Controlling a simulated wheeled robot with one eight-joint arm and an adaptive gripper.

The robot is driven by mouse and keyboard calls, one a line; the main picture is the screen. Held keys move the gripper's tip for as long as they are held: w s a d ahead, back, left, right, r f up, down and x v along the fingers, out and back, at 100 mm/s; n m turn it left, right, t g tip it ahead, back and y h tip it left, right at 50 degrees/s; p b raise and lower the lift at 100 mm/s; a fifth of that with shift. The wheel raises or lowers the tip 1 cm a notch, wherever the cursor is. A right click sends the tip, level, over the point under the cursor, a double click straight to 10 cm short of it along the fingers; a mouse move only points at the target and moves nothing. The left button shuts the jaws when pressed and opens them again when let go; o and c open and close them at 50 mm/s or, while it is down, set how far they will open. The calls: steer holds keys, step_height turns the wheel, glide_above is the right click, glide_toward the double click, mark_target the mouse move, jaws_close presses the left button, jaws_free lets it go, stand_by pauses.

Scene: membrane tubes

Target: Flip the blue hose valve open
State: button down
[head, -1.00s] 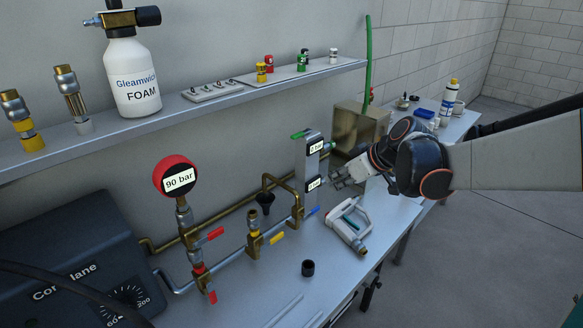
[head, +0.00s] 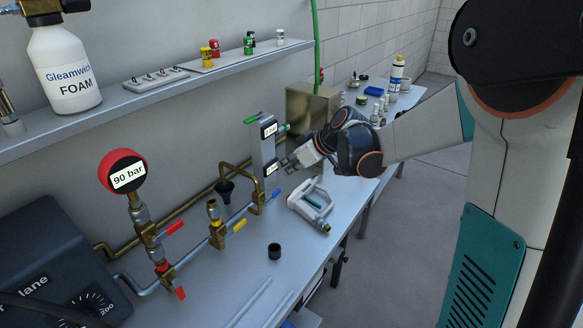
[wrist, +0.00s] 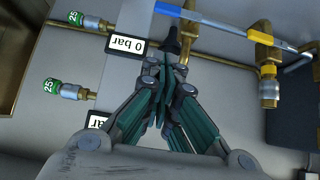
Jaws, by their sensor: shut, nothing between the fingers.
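The blue valve handle (head: 275,195) sits at the foot of the grey gauge panel (head: 263,150), at the right end of the brass pipe run. In the wrist view the blue handle (wrist: 166,10) shows at the top edge, joined to a long grey-blue lever or pipe running right. My gripper (head: 284,163) is in front of the panel's lower display, above and slightly right of the blue handle. In the wrist view the gripper (wrist: 168,65) is shut with nothing between its fingers. Its tips are below the blue handle in the picture, apart from it as far as I can see.
A yellow handle (head: 239,225) and red handles (head: 174,227) stand on the pipes to the left. A white jug-like container (head: 311,203) lies on the bench below my gripper. A black cap (head: 274,251) stands nearer. The shelf (head: 190,85) runs above.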

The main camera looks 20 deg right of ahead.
steer(key=b, duration=0.1)
glide_above(273, 196)
steer(key=d, duration=0.2)
step_height(273, 196, down, 4)
steer(key=f+b, duration=0.1)
steer(key=f, duration=0.1)
steer(key=w+f, duration=0.1)
steer(key=f, duration=0.1)
steer(key=shift+a+b, duration=0.15)
steer(key=shift+b, duration=0.2)
steer(key=shift+f, duration=0.15)
steer(key=shift+w+d+f+g+y, duration=0.1)
steer(key=shift+w+d+g+y, duration=0.1)
steer(key=shift+g+y, duration=0.15)
